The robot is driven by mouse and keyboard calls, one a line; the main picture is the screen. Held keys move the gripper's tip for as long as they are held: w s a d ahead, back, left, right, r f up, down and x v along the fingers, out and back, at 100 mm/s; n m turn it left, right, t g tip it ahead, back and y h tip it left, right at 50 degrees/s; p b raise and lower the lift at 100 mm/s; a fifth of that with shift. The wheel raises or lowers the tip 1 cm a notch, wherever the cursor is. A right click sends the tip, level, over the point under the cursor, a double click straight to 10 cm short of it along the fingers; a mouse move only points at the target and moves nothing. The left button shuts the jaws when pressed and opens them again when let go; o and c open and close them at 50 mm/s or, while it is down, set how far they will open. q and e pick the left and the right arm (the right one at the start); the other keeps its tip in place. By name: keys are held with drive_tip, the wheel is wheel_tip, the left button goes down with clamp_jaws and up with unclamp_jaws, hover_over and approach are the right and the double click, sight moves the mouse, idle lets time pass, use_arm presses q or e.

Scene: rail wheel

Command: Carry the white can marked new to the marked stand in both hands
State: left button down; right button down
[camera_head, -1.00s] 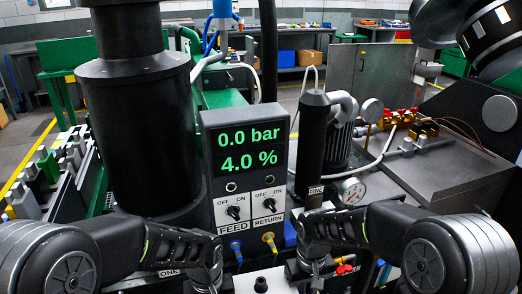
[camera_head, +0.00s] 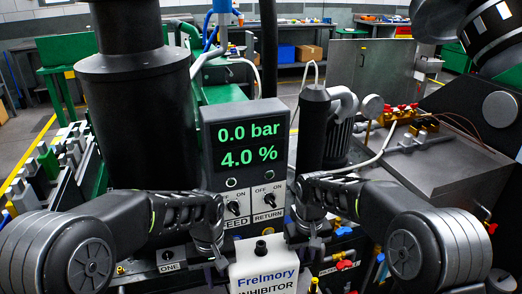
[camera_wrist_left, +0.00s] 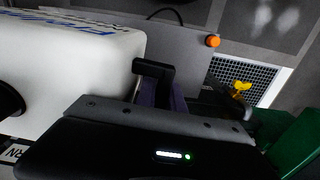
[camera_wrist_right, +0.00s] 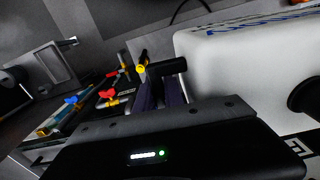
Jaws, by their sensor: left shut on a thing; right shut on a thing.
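The can's white body also fills the left of the left wrist view (camera_wrist_left: 70,75) and the right of the right wrist view (camera_wrist_right: 250,75). I cannot make out the marked stand.
A control box (camera_head: 247,150) reading 0.0 bar and 4.0 % stands just behind the can. A large black column (camera_head: 140,120) is to the left, and a black cylinder (camera_head: 312,125) to the right. Red and blue valves (camera_head: 344,265) sit close right of the can.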

use_arm(q)
drive_tip(key=shift+r, duration=0.2)
use_arm(e)
drive_tip(key=shift+w+r, duration=0.1)
drive_tip(key=shift+r, duration=0.1)
